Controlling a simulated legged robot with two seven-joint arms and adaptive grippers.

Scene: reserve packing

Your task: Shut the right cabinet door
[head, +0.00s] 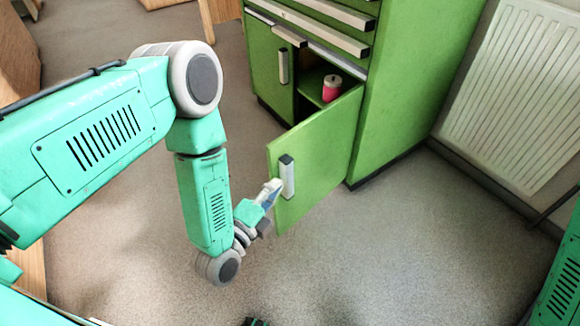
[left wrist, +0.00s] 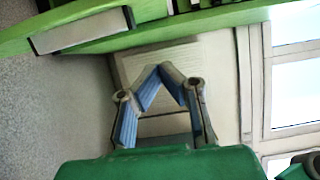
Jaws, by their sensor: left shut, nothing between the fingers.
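The right cabinet door (head: 312,160) is green and stands wide open, swung out from the green cabinet (head: 410,90). Its pale handle (head: 287,176) is near the door's free edge. My left gripper (head: 272,188) is beside the handle, at the door's free edge; whether it touches cannot be told. In the left wrist view the left gripper (left wrist: 162,68) is shut and empty, its fingertips together. A green panel with a pale handle (left wrist: 90,30) shows at upper left there. My right gripper is not clearly in view.
The left cabinet door (head: 270,65) looks closed. A red can (head: 332,88) stands inside the open compartment. Drawers with pale handles (head: 325,10) are above. A white radiator (head: 515,95) is on the right wall. The floor (head: 350,260) before the door is clear.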

